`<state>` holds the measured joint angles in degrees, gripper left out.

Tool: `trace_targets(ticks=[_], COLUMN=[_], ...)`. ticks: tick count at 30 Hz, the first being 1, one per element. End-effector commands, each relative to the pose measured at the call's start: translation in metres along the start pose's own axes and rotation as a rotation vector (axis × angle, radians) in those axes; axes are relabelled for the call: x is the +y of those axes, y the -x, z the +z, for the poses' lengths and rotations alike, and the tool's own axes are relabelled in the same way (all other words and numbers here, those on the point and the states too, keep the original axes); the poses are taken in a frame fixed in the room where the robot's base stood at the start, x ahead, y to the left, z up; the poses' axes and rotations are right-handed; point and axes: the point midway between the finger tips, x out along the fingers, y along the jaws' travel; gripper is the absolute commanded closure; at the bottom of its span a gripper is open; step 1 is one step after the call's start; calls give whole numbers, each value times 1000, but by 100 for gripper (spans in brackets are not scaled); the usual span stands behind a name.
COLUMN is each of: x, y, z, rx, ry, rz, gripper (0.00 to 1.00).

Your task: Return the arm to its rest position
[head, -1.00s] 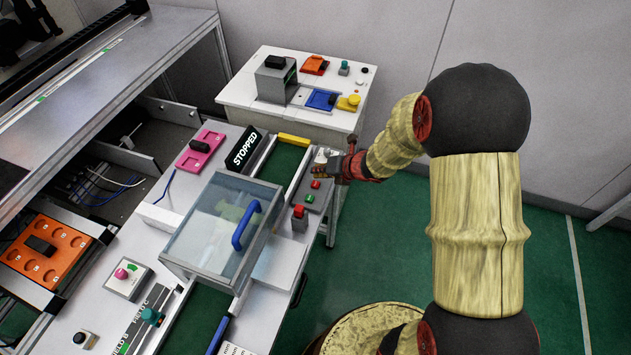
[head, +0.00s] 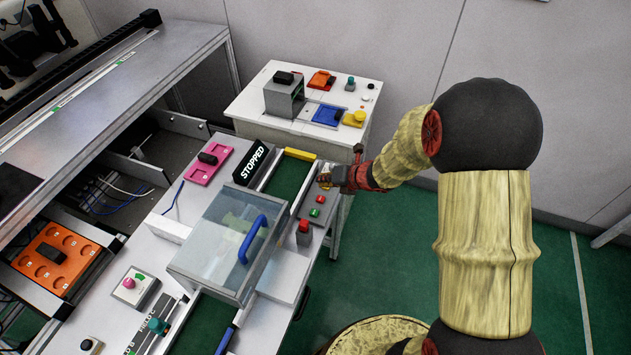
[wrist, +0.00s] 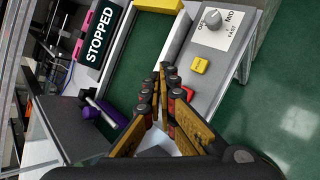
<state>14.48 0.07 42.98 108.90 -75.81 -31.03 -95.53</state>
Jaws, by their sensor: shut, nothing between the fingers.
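My gripper (head: 326,178) is above the control strip at the right edge of the machine table, next to the conveyor. In the wrist view my gripper (wrist: 166,72) has its fingertips together with nothing between them. The control strip holds a speed knob (wrist: 212,18) on a white plate and a yellow button (wrist: 200,65). In the head view it also shows a green button (head: 315,212) and a red button (head: 320,199). My arm reaches in from the right.
A clear-lidded box with a blue handle (head: 252,240) stands over the green conveyor. A black STOPPED sign (head: 255,161) is behind it. A white side table (head: 240,105) with coloured fixtures stands at the back. A red-topped post (head: 304,227) is near the strip. Green floor is free at right.

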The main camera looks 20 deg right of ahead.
Motion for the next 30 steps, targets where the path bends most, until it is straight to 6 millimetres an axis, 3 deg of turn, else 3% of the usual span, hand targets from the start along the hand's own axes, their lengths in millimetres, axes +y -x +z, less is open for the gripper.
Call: trace_targets(ticks=[10,13,17,20,23,26,30], x=[-4,-29,-84,-112,-118,-104,-56], y=[0,2,21,61,114,173,243], z=[0,0,-12,-11,-15,-28,-63], rx=[1,-17,-105,-249,-426,-609,-784], ry=[-75,-260,-687,-1047,-1412,-1783,-2245], rz=[-17,-107,-317,-463,-568,-626,-636], gripper=[100,100,100,100,100,100,100])
